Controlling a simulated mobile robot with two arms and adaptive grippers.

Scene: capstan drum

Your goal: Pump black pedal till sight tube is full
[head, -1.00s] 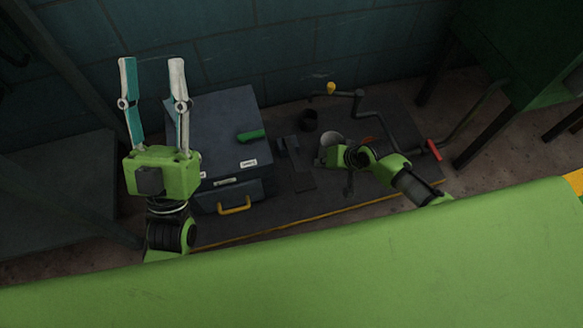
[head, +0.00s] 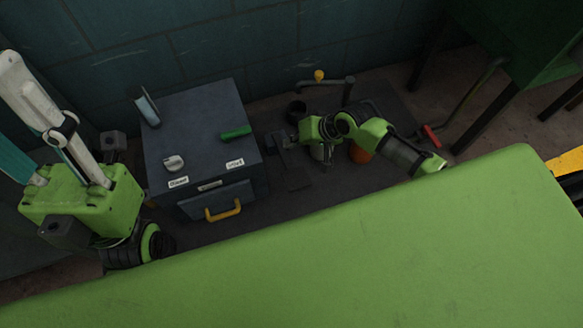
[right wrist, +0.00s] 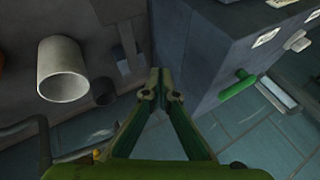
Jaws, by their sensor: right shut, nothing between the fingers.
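The black pedal (head: 293,168) is a dark, narrow plate on the floor platform, right of the grey box (head: 205,125). A pale tube (head: 147,105), apparently the sight tube, stands at the box's far left corner; its level is too small to read. A pale bar in the right wrist view (right wrist: 278,94) looks like it. My right gripper (head: 291,144) is shut and empty at the pedal's far end; I cannot tell whether it touches. Its closed fingertips show in the right wrist view (right wrist: 159,76). My left gripper (head: 10,105) is open, partly cut off at the left edge.
The box has a green handle (head: 235,133), a grey knob (head: 174,163) and a yellow-handled front (head: 223,210). A white cup (right wrist: 63,70), a dark cup (head: 297,108) and a crank with a yellow knob (head: 319,75) stand to the right. A red-handled lever (head: 430,136) is farther right.

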